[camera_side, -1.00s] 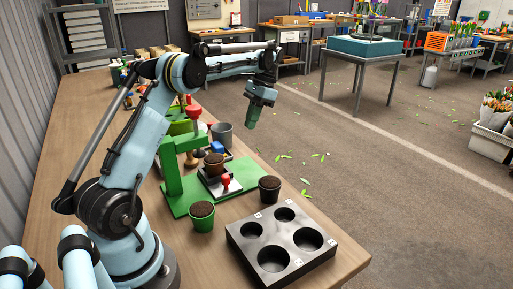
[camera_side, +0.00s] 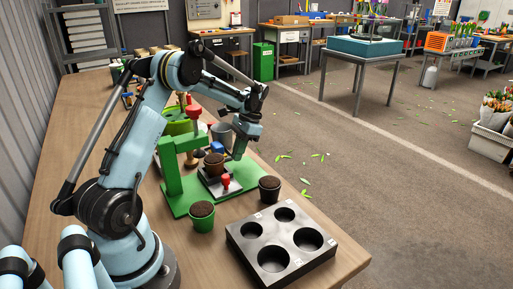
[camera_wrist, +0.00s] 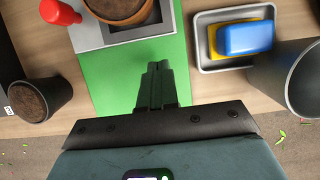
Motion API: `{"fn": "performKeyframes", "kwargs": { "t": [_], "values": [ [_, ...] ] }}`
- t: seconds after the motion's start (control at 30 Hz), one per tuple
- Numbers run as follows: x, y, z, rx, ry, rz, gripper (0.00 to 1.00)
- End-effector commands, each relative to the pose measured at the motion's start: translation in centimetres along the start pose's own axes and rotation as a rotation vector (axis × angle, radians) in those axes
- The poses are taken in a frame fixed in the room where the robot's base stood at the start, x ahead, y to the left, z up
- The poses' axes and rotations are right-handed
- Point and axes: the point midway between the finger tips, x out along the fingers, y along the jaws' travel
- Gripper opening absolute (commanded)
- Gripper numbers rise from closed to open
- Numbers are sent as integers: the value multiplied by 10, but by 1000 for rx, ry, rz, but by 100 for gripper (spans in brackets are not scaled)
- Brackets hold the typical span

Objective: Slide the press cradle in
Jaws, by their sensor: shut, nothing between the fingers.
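The press is a green frame (camera_side: 172,181) on a green base plate (camera_side: 182,206), with a red knob (camera_side: 194,113) on top. Its grey cradle (camera_side: 214,185) carries a brown soil-filled pot (camera_side: 214,166) and has a red handle (camera_side: 225,181) at one side. The wrist view shows the cradle (camera_wrist: 128,33) at the top, with the red handle (camera_wrist: 60,12) to its left. My gripper (camera_wrist: 158,70) is shut and empty, pointing down over the green plate just beyond the cradle's edge. In the side view my gripper (camera_side: 237,155) is right behind the cradle; contact cannot be told.
A green pot (camera_side: 202,216) and a dark pot (camera_side: 269,189) stand beside the plate. A black block with several holes (camera_side: 281,243) is at the front right. A tray (camera_wrist: 203,61) with a blue sponge (camera_wrist: 246,37) and a grey bucket (camera_wrist: 290,82) stand close to my gripper.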

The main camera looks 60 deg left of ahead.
Motion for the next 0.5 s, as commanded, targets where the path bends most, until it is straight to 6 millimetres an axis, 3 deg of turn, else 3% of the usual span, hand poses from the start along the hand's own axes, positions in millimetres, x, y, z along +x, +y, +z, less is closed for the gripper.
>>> {"fn": "performKeyframes", "kwargs": {
  "t": [0.2,0.5],
  "values": [
    [8,0,20,-1,1,0,0],
    [10,0,24,1,1,0,0]
  ]
}}
